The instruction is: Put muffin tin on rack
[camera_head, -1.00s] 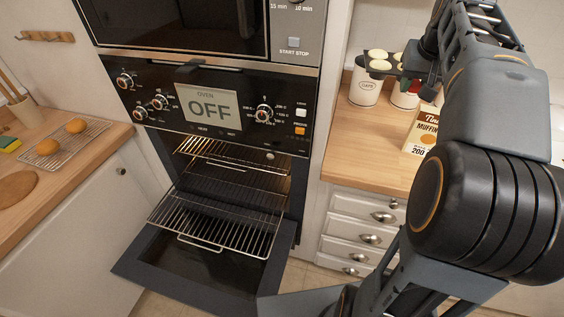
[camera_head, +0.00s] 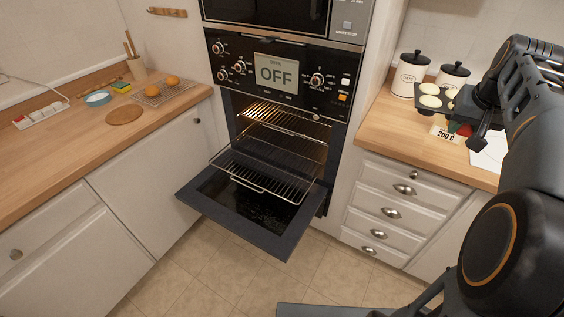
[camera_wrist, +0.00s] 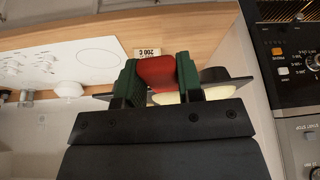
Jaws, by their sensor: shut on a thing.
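The dark muffin tin (camera_head: 450,103) with pale batter in its cups is held above the right counter, in front of two white canisters. My gripper (camera_wrist: 158,74) is shut on a red grip at the tin's edge, its green finger pads on either side. In the wrist view, parts of the dark tin (camera_wrist: 228,76) show behind the fingers; the rest is hidden. The oven door is down. A wire rack (camera_head: 262,178) is pulled out over the open door (camera_head: 245,210), empty. Another rack (camera_head: 285,118) sits higher inside the lit oven.
The floor before the oven is clear.

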